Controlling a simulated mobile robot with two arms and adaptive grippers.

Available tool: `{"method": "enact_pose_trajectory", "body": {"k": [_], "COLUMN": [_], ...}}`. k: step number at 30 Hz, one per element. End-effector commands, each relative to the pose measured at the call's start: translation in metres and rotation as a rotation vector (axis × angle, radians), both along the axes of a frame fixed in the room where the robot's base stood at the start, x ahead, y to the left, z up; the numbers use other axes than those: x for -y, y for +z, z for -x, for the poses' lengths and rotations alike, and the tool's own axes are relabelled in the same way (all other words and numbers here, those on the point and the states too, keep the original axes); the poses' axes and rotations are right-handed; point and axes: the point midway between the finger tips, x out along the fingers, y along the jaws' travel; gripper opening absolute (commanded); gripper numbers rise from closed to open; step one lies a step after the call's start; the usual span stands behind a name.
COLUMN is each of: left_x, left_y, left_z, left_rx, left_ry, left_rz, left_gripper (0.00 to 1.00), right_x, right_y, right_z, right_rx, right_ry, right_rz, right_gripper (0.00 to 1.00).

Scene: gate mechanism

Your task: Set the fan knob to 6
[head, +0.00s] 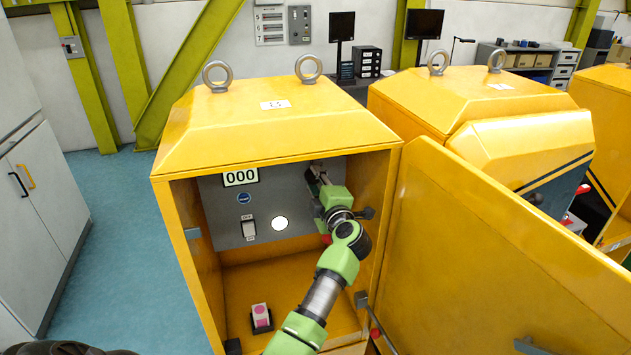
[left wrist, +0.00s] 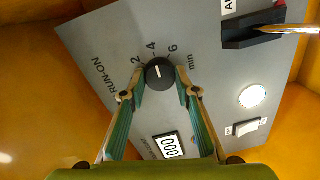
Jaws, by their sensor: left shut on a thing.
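The fan knob (left wrist: 160,75) is a round black dial with a white pointer line, on the grey panel (left wrist: 110,45) in the left wrist view. Its scale reads RUN-ON, 2, 4, 6 min. The pointer aims up, near the 4; I cannot tell the exact setting. My left gripper (left wrist: 163,88) is shut on the knob, one green-lined finger on each side. In the head view my left gripper (head: 319,180) reaches into the open yellow cabinet (head: 270,125) and hides the knob. My right gripper is in neither view.
The panel also has a 000 display (head: 240,177), a white rocker switch (head: 249,229), a lit round lamp (head: 280,223) and a black lever-like part (left wrist: 255,28). A pink-buttoned box (head: 261,316) sits on the cabinet floor. The open yellow door (head: 480,250) stands right of my arm.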

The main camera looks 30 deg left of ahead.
Motion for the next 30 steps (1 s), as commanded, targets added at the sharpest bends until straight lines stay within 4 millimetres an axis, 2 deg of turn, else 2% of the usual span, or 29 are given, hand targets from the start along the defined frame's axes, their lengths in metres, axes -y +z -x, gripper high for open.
{"method": "enact_pose_trajectory", "body": {"k": [18, 30], "left_x": [0.0013, 0.0018], "left_y": [-0.0016, -0.0021], "left_z": [-0.0009, -0.0013], "left_rx": [-0.423, -0.572], "left_ry": [-0.002, -0.003], "left_rz": [-0.358, -0.487], "left_gripper": [0.07, 0.07], "right_x": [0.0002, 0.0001], "right_y": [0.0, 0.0], "right_z": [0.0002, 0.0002], "right_rx": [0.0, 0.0], "right_ry": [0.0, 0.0], "right_rz": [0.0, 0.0], "right_gripper": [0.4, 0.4]}}
